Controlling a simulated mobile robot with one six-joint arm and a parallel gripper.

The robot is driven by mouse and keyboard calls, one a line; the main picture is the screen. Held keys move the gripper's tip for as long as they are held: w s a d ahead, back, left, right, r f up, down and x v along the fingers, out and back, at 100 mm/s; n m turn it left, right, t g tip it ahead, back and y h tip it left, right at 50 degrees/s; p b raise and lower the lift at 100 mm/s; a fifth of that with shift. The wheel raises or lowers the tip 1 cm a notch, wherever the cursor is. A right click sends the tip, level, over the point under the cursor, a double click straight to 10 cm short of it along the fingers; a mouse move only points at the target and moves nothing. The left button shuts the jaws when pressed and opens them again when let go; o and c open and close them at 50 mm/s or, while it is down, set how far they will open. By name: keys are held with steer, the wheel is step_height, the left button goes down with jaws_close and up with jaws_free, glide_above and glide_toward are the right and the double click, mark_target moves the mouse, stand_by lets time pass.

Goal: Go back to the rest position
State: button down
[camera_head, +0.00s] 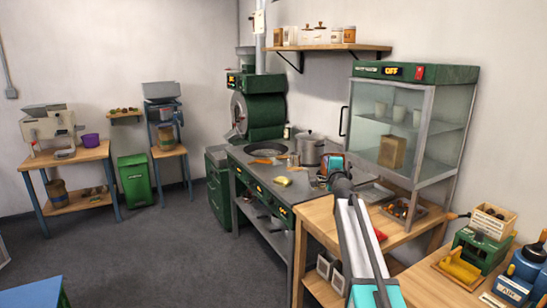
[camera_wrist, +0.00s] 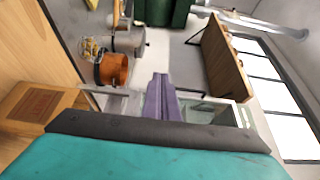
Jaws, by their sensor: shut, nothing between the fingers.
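My gripper (camera_wrist: 160,80) shows in the wrist view as two purple-grey fingers pressed together, with nothing between them. The fingers point out over the counter area and touch nothing that I can make out. In the head view my arm reaches up from the bottom edge toward the counter, and its far end is in front of the counter's right part. The fingers themselves cannot be made out there.
The steel counter (camera_head: 240,152) holds a silver pot (camera_head: 311,148). A glass cabinet (camera_head: 437,130) marked OFF stands right of my arm. A wall shelf (camera_head: 330,47) hangs above. An orange-brown pot (camera_wrist: 112,69) shows in the wrist view. The floor (camera_head: 160,250) at left is largely clear.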

steer(key=s+a+f+n+g+y, duration=0.1)
steer(key=s+a+f+n+g, duration=0.2)
steer(key=s+f, duration=0.7)
steer(key=s+a+f+n+g, duration=0.1)
steer(key=s+f+n+g, duration=0.4)
steer(key=f, duration=0.9)
steer(key=s+a+f+n+g+y, duration=0.1)
steer(key=s+a+f+n+g, duration=0.15)
steer(key=s+f, duration=0.9)
steer(key=s+f+n+g, duration=0.2)
steer(key=s+f+g, duration=0.2)
steer(key=s+f, duration=0.7)
steer(key=s+d+f+n+g+h, duration=0.1)
steer(key=s+f+g, duration=0.4)
steer(key=s, duration=1.8)
steer(key=s+d+f+n+g+h, duration=0.1)
steer(key=s+f+n+g, duration=0.3)
steer(key=s+f, duration=1.2)
steer(key=shift+s+d+f, duration=0.2)
steer(key=shift+s+f, duration=0.15)
steer(key=shift+s, duration=0.2)
